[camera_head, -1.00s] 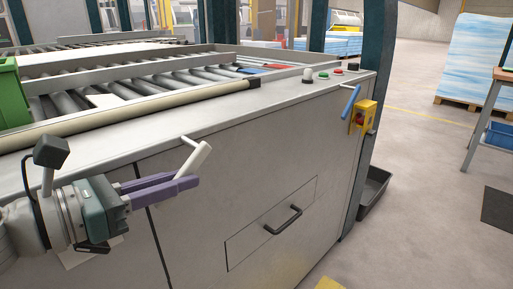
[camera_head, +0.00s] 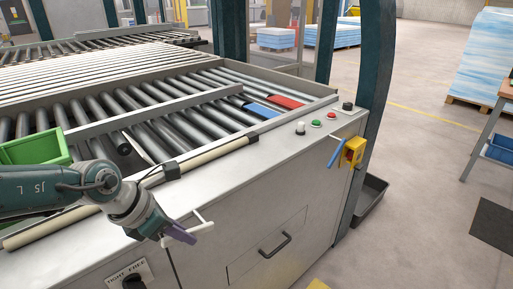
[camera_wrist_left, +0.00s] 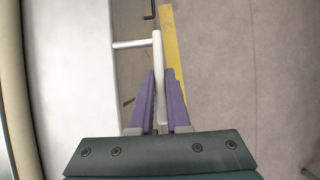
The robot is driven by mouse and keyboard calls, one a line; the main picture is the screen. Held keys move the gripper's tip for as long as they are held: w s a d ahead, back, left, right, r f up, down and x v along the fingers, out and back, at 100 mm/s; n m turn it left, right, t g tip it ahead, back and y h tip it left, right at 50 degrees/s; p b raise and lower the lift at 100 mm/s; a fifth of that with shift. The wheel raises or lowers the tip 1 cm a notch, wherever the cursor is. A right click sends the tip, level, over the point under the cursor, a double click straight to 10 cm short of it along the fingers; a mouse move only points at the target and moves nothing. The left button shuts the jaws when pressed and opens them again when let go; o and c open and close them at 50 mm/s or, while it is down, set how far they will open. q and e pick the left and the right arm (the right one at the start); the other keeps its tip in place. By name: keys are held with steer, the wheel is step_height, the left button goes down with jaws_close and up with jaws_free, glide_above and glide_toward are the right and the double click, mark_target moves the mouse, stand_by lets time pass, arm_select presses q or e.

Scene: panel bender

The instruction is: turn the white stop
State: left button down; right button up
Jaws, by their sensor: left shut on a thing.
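The white stop (camera_head: 202,227) is a white bar on a thin white rod at the front edge of the grey machine's top. It also shows in the left wrist view, with the rod running left to the machine and the bar (camera_wrist_left: 157,52) lying lengthwise between the fingers. My left gripper (camera_head: 187,236), with purple fingers, is shut on the lower part of the bar. The fingers (camera_wrist_left: 160,88) hide part of it in the left wrist view. My right gripper is not in view.
The machine's front has a black drawer handle (camera_head: 275,246) and a yellow box with a red knob (camera_head: 351,153). A blue lever (camera_head: 336,153) sits beside it. A green bin (camera_head: 35,148) is at the left by the rollers.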

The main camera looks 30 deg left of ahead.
arm_select(q)
steer(key=shift+w+r+g, duration=0.25)
steer(key=shift+r+g, duration=0.25)
steer(key=shift+w+d+g+y+b, duration=0.1)
steer(key=shift+w+g+y+b, duration=0.15)
steer(key=shift+g+y, duration=0.35)
steer(key=shift+w+d+r+g+y+b, duration=0.1)
steer(key=shift+r+g+y+b, duration=0.1)
steer(key=shift+g+b, duration=0.4)
steer(key=shift+w+r+g+y+b, duration=0.1)
steer(key=shift+r+g+y+b, duration=0.1)
steer(key=shift+g+b, duration=0.4)
steer(key=shift+w+d+r+g+b, duration=0.1)
steer(key=shift+w+r+g+b, duration=0.05)
steer(key=shift+g+b, duration=0.35)
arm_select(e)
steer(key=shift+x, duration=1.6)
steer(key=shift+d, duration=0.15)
arm_select(q)
steer(key=c, duration=0.9)
jaws_free()
steer(key=shift+r, duration=0.1)
